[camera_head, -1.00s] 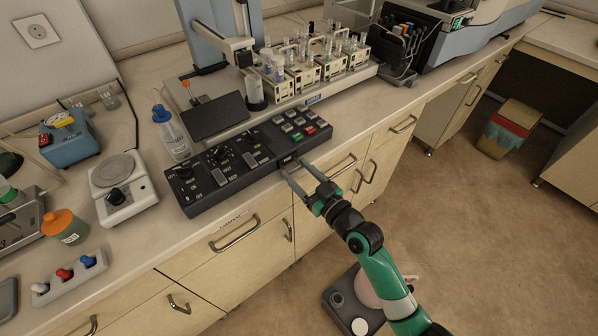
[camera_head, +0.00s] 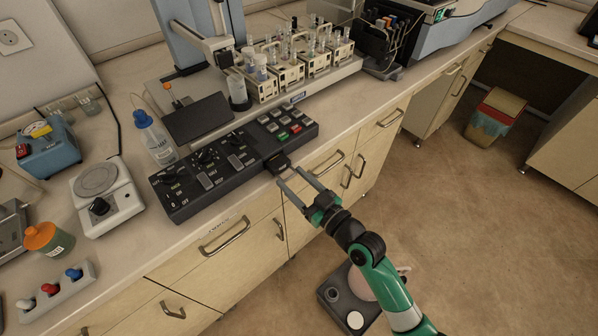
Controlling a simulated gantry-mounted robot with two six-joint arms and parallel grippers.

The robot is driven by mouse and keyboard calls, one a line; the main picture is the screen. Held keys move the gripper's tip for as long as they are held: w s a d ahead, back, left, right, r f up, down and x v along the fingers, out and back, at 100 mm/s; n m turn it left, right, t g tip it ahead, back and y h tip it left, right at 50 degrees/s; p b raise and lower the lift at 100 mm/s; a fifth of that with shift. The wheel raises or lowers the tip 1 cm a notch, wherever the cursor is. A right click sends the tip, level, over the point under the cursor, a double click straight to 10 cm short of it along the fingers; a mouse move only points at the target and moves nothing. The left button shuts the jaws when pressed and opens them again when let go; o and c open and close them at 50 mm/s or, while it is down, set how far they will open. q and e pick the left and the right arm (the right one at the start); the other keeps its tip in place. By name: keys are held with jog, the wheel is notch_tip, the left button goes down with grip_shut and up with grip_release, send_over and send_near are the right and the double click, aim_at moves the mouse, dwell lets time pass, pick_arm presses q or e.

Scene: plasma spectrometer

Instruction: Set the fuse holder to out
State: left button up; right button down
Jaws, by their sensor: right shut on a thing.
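The long black control panel (camera_head: 213,180) lies along the front edge of the bench, with knobs, switches and coloured buttons on top. The fuse holder (camera_head: 278,163), a small black block, sticks out from the panel's front side near its middle. My right gripper (camera_head: 289,175) reaches in from the lower right, its two grey fingers at the block's front end. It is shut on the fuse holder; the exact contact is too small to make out. My left gripper is not in view.
Behind the panel stands an autosampler with vial racks (camera_head: 290,77). A wash bottle (camera_head: 156,140) and a scale (camera_head: 106,195) stand to the left. Drawer handles (camera_head: 224,236) line the cabinet front below. The floor at right is mostly open.

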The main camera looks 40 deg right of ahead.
jog(key=c, duration=0.5)
grip_release()
jog(key=shift+o, duration=0.8)
jog(key=shift+s+d, duration=0.1)
jog(key=shift+s, duration=0.05)
jog(key=s, duration=1.1)
jog(key=shift+s+a, duration=0.25)
jog(key=shift+s, duration=0.1)
